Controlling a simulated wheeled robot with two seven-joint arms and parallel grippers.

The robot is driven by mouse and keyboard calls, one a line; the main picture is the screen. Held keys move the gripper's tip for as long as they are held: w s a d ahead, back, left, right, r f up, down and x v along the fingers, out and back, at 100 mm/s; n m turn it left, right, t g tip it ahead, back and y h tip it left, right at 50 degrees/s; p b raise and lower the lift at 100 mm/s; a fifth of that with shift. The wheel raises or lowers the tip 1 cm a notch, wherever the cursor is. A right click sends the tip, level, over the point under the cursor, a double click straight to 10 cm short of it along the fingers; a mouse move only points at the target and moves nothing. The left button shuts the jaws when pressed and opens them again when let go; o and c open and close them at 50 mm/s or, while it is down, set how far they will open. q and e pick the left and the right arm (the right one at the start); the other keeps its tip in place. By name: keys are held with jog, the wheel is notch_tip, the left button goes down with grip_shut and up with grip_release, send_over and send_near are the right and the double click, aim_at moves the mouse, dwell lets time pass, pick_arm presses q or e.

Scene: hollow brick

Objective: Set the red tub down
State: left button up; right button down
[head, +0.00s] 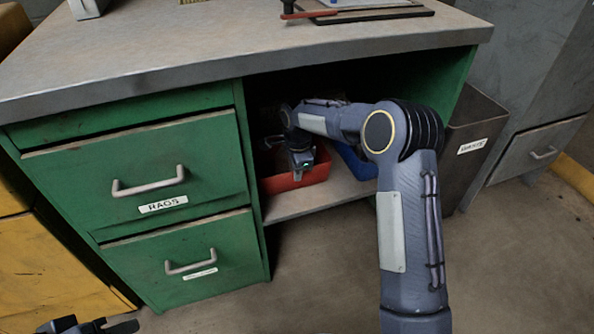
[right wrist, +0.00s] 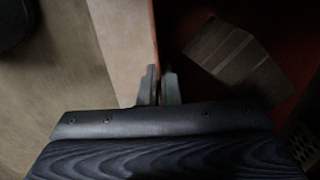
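The red tub (head: 285,184) is in the open bay under the bench, at or just above the lower shelf (head: 318,200); I cannot tell if it touches. My right gripper (head: 302,166) is at the tub. In the right wrist view its fingers (right wrist: 159,87) are close together, one on each side of the tub's near wall, with the red inside of the tub (right wrist: 285,25) to the right. Greyish-brown blocks (right wrist: 228,52) lie in the tub. My left gripper (head: 92,326) shows only partly at the bottom left edge, away from the tub; its opening is unclear.
A blue container (head: 357,163) stands right of the tub, partly behind my right arm. Green drawers (head: 140,170) bound the bay on the left. A dark waste bin (head: 470,150) stands right of the bench. Bare shelf shows in front of the tub.

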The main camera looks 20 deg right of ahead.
jog(key=c, duration=1.6)
grip_release()
jog(key=shift+o, duration=0.2)
jog(key=shift+f, duration=0.1)
